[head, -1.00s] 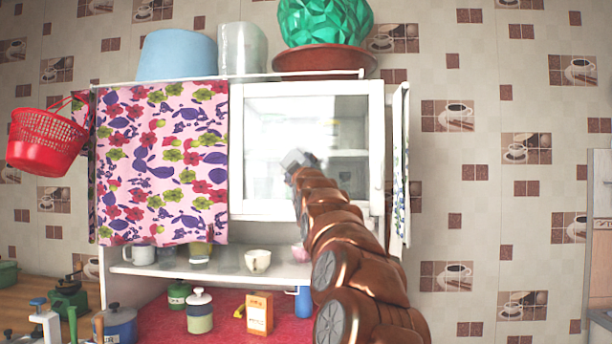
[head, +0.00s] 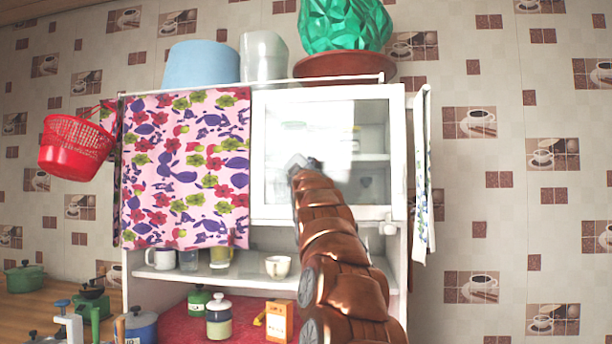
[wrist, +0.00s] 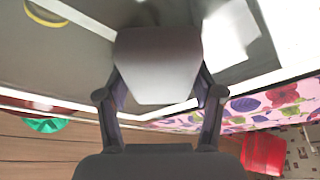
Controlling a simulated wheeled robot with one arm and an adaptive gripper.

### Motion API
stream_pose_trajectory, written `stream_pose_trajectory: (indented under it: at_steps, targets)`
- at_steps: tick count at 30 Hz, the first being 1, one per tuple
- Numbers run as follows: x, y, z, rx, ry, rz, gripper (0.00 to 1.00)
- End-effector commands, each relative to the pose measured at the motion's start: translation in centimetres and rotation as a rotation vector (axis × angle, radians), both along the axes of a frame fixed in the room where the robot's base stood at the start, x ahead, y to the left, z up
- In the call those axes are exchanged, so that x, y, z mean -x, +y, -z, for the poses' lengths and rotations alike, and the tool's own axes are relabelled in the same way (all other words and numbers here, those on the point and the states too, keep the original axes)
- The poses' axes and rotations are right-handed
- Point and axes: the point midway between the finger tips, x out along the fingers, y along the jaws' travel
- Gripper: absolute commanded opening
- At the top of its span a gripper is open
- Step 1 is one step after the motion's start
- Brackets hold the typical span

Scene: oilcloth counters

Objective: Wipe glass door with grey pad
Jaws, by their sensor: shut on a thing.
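The glass door (head: 290,112) is the white-framed pane at the right of the wall cabinet's front. Shelves show through it, and a bright glare lies across its middle. In the wrist view the glass (wrist: 75,62) fills the upper part. My gripper (wrist: 157,92) is shut on the grey pad (wrist: 157,62), with one finger at each side of it. In the head view my gripper (head: 305,165) is in front of the door's left-middle part, and the arm hides the lower left of the frame. Whether the pad touches the glass I cannot tell.
A flowered curtain (head: 185,170) hangs left of the door, beside a red basket (head: 75,148). A green faceted pot (head: 345,25) and a blue container (head: 201,65) stand on top. A cup (head: 278,266) and canisters sit below. A cloth (head: 422,170) hangs at the right edge.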

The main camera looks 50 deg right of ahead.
Motion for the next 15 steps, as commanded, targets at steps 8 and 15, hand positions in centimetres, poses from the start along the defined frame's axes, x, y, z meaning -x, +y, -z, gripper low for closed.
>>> stream_pose_trajectory:
  at_steps: [8, 15]
  targets:
    - [0.7, -0.7, -0.2, -0.001, 0.0, 0.002, 0.39]
    - [2.2, -1.6, -0.4, -0.001, 0.001, 0.003, 0.39]
